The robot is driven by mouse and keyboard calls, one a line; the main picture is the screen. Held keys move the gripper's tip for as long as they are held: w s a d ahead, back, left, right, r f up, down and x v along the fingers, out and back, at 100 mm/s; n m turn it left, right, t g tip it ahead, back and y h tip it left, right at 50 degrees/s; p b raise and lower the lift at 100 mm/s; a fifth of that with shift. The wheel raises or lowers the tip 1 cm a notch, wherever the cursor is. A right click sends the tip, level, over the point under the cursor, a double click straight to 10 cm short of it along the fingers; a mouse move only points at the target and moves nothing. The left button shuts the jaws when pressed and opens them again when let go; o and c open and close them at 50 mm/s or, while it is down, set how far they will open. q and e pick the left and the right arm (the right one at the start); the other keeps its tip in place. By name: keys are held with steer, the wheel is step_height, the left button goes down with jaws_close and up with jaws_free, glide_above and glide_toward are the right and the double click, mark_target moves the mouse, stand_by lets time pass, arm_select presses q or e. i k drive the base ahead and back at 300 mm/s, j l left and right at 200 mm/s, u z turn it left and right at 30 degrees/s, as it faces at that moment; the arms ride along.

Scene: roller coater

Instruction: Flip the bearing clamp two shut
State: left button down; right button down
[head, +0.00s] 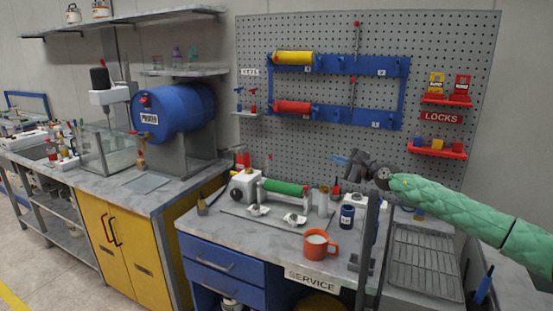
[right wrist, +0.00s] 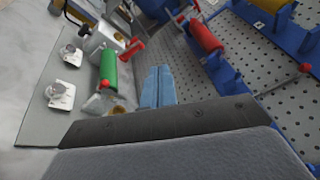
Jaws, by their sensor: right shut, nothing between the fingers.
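The coater's green roller (head: 285,187) lies on the service bench, with a white block (head: 245,186) at its left end. The roller also shows in the right wrist view (right wrist: 108,72). A pale metal part (right wrist: 97,104) stands at its near end there. I cannot tell which part is bearing clamp two or how its flap stands. My right gripper (head: 340,160) is above and behind the roller's right end, apart from it. Its blue fingers (right wrist: 158,87) are together with nothing between them. My left gripper is out of view.
Two small white fittings (head: 258,210) (head: 295,219) lie before the roller. An orange mug (head: 318,243) and a dark blue jar (head: 347,216) stand to the right. The pegboard (head: 460,50) with a blue roller rack (head: 335,65) rises behind.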

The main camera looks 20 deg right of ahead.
mark_target(270, 157)
steer(key=i, duration=1)
